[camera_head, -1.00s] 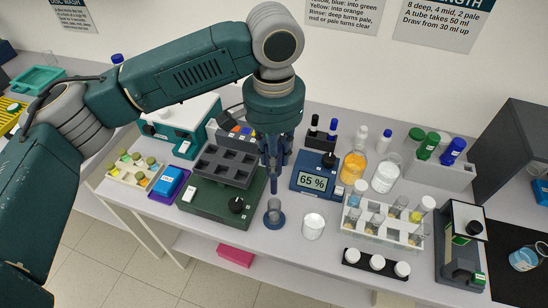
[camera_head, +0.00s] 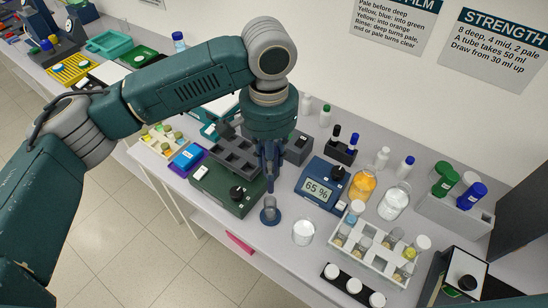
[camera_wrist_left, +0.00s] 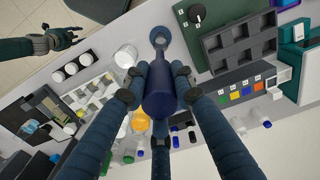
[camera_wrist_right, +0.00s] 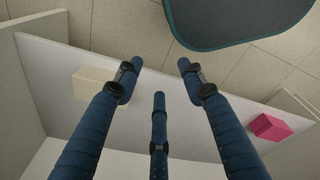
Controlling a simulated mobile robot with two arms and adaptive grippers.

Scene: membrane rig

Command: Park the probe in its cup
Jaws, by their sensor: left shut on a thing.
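The probe (camera_wrist_left: 160,92) is a dark blue cylinder held in my left gripper (camera_wrist_left: 159,78), whose fingers close around it. In the head view the probe (camera_head: 270,181) hangs about upright, its narrow lower end just above the cup (camera_head: 269,214). The cup is a small blue-grey holder on a round base near the bench's front edge. In the left wrist view the cup (camera_wrist_left: 160,36) shows beyond the probe's end, apparently apart from it. My right gripper (camera_wrist_right: 160,72) is open and empty in its own wrist view, low by the bench.
A green block device with a knob (camera_head: 228,190) stands left of the cup. A white-filled beaker (camera_head: 303,232) stands close on its right. A blue meter reading 65 % (camera_head: 320,187) is behind. A tube rack (camera_head: 375,248) and flasks lie further right.

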